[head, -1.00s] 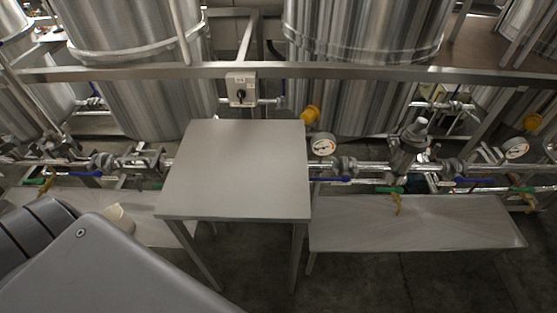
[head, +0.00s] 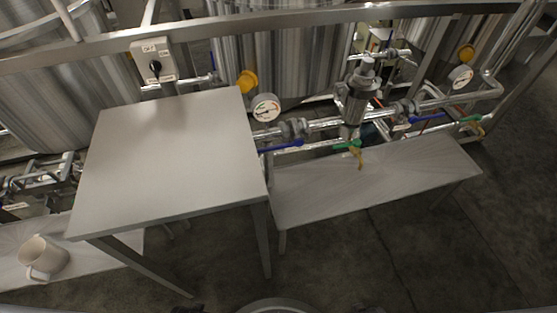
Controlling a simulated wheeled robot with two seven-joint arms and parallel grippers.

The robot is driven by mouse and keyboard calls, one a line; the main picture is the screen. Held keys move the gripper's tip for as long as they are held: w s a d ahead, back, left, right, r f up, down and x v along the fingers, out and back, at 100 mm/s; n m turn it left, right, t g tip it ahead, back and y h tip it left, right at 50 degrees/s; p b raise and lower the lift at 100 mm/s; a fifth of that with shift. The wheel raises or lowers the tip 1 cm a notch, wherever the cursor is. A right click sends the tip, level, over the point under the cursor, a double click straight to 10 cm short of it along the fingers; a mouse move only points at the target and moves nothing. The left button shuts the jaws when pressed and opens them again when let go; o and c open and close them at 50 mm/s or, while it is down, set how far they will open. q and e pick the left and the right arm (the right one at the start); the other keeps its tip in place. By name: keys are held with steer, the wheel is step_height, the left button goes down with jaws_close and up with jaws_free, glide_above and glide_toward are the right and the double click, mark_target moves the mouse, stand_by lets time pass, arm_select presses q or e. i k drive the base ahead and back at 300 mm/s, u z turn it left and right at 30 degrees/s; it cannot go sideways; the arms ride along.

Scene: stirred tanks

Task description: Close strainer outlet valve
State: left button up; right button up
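The strainer (head: 355,97) is a metal body standing on the pipe run at the right, behind the low bench. A blue-handled valve (head: 281,147) sits left of it, behind the table's right edge. Another blue-handled valve (head: 428,117) sits right of it. Both blue handles lie roughly along the pipe. A green-handled valve (head: 347,144) with a yellow piece hanging down is just below the strainer. Flow direction is not shown, so I cannot tell which blue valve is the outlet. Neither gripper is in view.
A steel table (head: 170,150) stands in front of the pipes at left, with a low bench (head: 385,180) to its right. A cream mug (head: 42,257) sits on another low bench at lower left. Pressure gauges (head: 266,108) stand above the pipes. Floor (head: 400,250) is open at lower right.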

mark_target(277, 147)
steer(key=u, duration=0.55)
steer(key=k, duration=1.3)
steer(key=u, duration=0.2)
steer(key=i, duration=0.35)
steer(key=z, duration=1.05)
steer(key=i, duration=1.15)
steer(key=u, duration=0.35)
